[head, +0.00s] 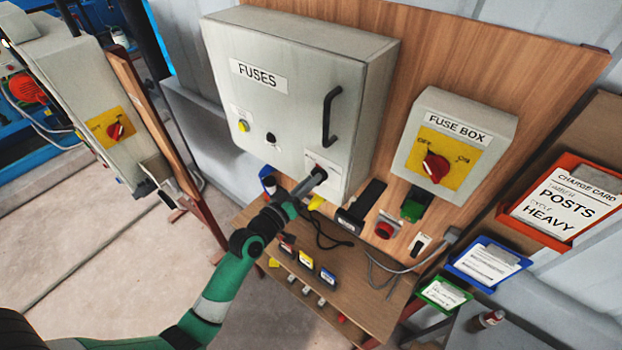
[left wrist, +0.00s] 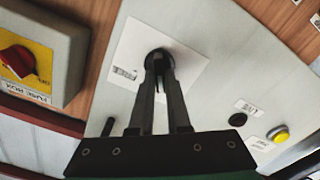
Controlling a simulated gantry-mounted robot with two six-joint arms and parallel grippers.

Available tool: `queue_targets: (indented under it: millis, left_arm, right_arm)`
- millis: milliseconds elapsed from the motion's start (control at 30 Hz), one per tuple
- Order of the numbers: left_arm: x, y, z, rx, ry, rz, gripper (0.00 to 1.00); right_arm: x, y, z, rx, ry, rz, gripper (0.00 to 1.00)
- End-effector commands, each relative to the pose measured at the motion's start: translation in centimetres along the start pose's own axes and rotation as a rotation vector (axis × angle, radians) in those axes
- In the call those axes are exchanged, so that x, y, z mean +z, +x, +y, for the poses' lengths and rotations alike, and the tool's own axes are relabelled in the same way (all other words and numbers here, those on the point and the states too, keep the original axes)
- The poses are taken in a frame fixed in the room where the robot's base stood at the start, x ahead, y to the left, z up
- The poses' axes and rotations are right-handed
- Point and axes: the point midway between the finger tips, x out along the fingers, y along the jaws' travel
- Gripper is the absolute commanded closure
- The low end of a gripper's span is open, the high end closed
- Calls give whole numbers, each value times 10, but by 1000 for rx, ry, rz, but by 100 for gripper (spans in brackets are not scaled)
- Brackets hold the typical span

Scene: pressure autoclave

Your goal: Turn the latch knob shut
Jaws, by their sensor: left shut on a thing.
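The latch knob (left wrist: 159,62) is a small black knob on a white label plate at the lower right of the grey FUSES cabinet (head: 290,110). My left gripper (head: 318,175) reaches it from below left in the head view. In the left wrist view the two dark fingers (left wrist: 161,80) are closed on the knob, which they partly hide. The knob's exact angle is hard to tell. The cabinet door is flush with its box. My right gripper is in neither view.
A black door handle (head: 331,115) stands out above the knob. The FUSE BOX (head: 455,145) with a red rotary switch (head: 436,167) is to the right.

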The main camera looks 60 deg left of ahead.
Motion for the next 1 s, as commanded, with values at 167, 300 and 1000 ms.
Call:
queue_targets:
  millis: [167, 300, 1000]
  left_arm:
    - [-1, 0, 0, 0, -113, -1, 100]
    - [0, 0, -1, -1, -175, 0, 100]
    - [0, 0, -2, -1, -234, 0, 78]
  right_arm:
    - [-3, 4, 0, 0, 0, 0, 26]
    - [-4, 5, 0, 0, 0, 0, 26]
    - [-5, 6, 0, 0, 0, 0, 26]
